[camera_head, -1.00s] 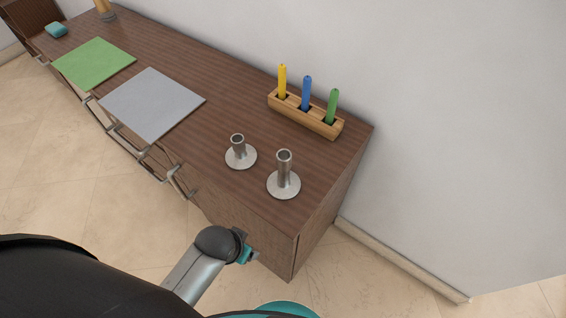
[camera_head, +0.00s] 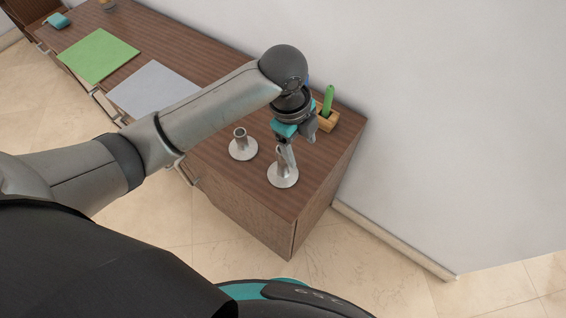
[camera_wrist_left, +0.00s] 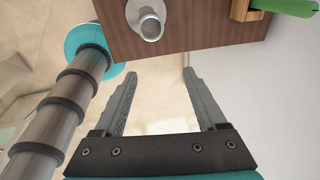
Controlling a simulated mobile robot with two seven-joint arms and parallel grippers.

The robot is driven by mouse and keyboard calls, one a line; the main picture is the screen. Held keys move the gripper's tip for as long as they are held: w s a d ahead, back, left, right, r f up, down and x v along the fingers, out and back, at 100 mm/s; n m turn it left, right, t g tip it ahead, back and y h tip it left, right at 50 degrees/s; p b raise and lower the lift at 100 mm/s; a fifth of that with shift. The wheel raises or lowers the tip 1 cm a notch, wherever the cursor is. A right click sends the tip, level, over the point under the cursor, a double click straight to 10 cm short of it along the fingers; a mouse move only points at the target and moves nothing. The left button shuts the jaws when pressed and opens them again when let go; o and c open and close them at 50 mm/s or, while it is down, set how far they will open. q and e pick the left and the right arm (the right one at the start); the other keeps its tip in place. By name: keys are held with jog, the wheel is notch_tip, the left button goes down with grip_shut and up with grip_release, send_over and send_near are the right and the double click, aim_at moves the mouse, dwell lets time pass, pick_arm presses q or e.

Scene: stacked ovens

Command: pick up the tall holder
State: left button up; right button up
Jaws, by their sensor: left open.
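The tall holder (camera_head: 284,182) is a grey metal candle holder with a round base, standing upright near the right end of the wooden cabinet. Its tube is partly hidden behind my left gripper (camera_head: 288,155) in the head view. In the left wrist view the tall holder (camera_wrist_left: 150,24) is at the top, beyond the open fingertips. My left gripper (camera_wrist_left: 160,71) is open with nothing between its fingers, apart from the holder as seen there. The short holder (camera_head: 243,148) stands to the left of the tall one. My right gripper is not in view.
A wooden rack (camera_head: 328,119) with a green candle (camera_head: 328,98) stands at the back; my left arm hides the rest of it. A grey mat (camera_head: 150,90) and a green mat (camera_head: 98,56) lie to the left. The cabinet top (camera_head: 318,160) is bare right of the tall holder.

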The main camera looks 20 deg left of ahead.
aim_at(283, 160)
pick_arm(q)
jog(key=w+a+r+m+y, duration=0.2)
jog(key=a+r+m, duration=0.2)
jog(key=shift+g, duration=0.4)
notch_tip(283, 160, down, 14)
jog(key=shift+s+a+f+b, duration=0.15)
jog(key=shift+f+b, duration=0.1)
jog(key=shift+b, duration=0.5)
jog(key=shift+c, duration=0.4)
grip_shut()
